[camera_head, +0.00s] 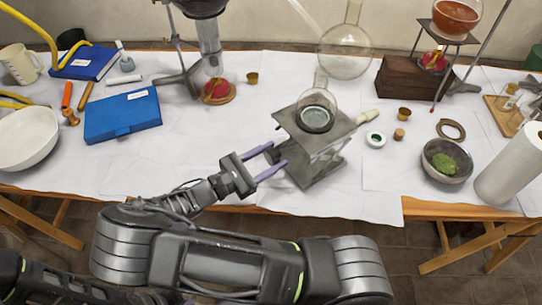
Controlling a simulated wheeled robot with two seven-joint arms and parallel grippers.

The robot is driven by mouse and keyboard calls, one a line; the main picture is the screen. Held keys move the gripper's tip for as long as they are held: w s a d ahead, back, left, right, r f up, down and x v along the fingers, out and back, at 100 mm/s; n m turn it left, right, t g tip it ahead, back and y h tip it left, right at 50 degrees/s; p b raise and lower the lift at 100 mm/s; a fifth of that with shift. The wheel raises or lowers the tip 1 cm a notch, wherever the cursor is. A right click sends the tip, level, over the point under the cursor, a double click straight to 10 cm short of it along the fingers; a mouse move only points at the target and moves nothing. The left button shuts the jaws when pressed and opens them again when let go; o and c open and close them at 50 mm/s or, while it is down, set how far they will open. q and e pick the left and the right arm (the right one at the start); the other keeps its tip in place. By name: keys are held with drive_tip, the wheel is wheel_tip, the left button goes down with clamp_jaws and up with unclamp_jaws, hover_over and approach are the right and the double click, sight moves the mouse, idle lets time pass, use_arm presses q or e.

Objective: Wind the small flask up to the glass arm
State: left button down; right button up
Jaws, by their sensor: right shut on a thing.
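The small flask (318,98) is clear round glass, standing neck up on a dark ring on the top plate of a grey metal lab jack (334,142). A thin slanting glass tube, seemingly the glass arm (306,14), comes down from the top edge. In the picture its lower end lies above the flask's neck; the true gap is hard to judge. My right gripper (274,160), with purple fingers, is at the jack's left side, shut on a dark knob (272,154) there, partly hidden by the fingers.
A large round flask (345,52) stands close behind the jack. A pale handle (367,116) sticks out right. A wooden block (410,82), a green-filled bowl (446,161) and a paper roll (511,166) stand right. A blue case (122,117) lies left. The front cloth left of the jack is clear.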

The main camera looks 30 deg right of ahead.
drive_tip(key=c, duration=0.7)
